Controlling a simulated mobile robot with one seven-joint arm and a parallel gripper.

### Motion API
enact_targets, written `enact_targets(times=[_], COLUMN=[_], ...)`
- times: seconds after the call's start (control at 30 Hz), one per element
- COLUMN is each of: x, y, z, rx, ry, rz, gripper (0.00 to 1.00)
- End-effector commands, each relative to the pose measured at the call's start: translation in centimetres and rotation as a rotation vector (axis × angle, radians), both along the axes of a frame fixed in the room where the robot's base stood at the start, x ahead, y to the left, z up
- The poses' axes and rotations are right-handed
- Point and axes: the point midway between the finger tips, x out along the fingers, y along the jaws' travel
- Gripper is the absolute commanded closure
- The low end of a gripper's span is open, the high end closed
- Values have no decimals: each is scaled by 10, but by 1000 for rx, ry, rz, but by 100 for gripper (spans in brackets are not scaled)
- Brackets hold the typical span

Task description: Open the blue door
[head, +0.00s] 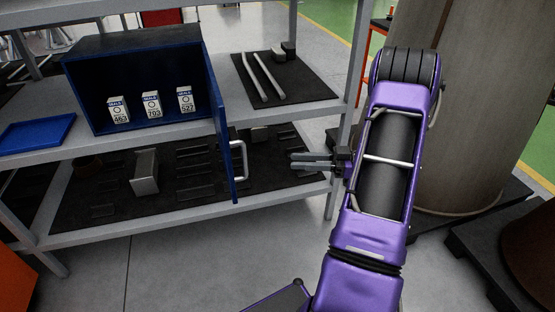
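The blue door (219,130) stands swung out from the right side of the blue cabinet (130,44), seen nearly edge-on. The cabinet's front is open and its inside shows. A pale bar handle (242,160) sits on the right face of the door. My gripper (292,161) points left, to the right of the handle and apart from it. Nothing shows in its fingers. They look close together, and I cannot tell whether there is a gap between them.
Three small white boxes (152,105) stand inside the cabinet. A blue tray (38,132) lies left of it. Metal bars (262,78) lie on a black mat to the right. The grey shelf post (352,80) is close to my arm. A lower shelf holds a metal block (145,170).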

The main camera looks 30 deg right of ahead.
Motion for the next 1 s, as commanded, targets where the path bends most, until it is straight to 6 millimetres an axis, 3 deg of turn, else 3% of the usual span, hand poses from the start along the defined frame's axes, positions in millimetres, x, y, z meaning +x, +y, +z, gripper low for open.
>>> enact_targets(times=[0.1, 0.3, 0.87, 1.0], x=[-8, -14, -13, 4], y=[-15, -24, -24, -13], z=[0, 0, 1, 12], rx=[-1, 0, -5, -68], ry=[-1, 0, 0, -4], rz=[0, 0, 3, 28], gripper=[70, 70, 70, 70])
